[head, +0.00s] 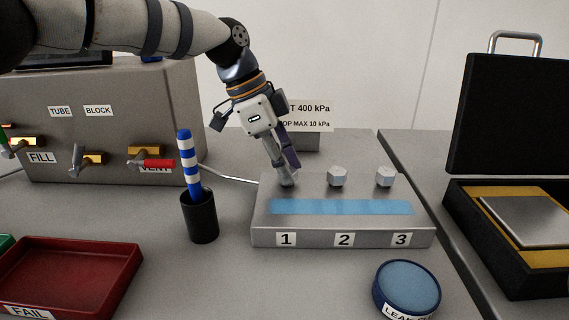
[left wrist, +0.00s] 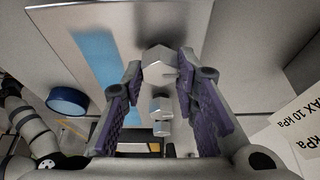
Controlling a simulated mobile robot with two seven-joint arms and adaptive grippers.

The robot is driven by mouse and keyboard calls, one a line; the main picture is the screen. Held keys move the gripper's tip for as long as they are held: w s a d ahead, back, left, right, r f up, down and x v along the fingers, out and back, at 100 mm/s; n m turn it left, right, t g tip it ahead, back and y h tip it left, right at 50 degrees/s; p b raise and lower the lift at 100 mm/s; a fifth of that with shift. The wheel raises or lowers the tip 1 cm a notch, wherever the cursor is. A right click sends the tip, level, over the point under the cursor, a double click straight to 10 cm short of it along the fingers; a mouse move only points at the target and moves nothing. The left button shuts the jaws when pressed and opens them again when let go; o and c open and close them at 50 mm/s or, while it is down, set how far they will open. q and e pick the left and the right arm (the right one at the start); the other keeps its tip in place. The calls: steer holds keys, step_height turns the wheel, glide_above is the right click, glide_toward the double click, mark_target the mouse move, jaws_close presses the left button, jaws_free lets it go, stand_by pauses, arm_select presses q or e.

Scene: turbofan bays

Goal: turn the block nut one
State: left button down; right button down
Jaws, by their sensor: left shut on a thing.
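The grey metal block (head: 344,225) stands on the bench with labels 1, 2 and 3 on its front and a blue strip along it. Nut one is at its left end, mostly covered by my left gripper (head: 287,178) in the head view. In the left wrist view, nut one (left wrist: 160,62) is a hexagonal metal nut between the purple finger pads of my left gripper (left wrist: 161,70), which is shut on it. Nut two (head: 337,176) and nut three (head: 384,176) stand free to the right. My right gripper is not in view.
A black cup (head: 202,218) with a blue-and-white striped stick (head: 189,160) stands left of the block. A round blue tin (head: 407,287) is in front right. A red FAIL tray (head: 75,270) is front left. A valve box (head: 105,115) and an open black case (head: 510,120) flank the bench.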

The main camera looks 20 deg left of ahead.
arm_select(q)
steer(key=c, duration=1.2)
jaws_free()
steer(key=shift+c, duration=0.2)
steer(key=v, duration=1.2)
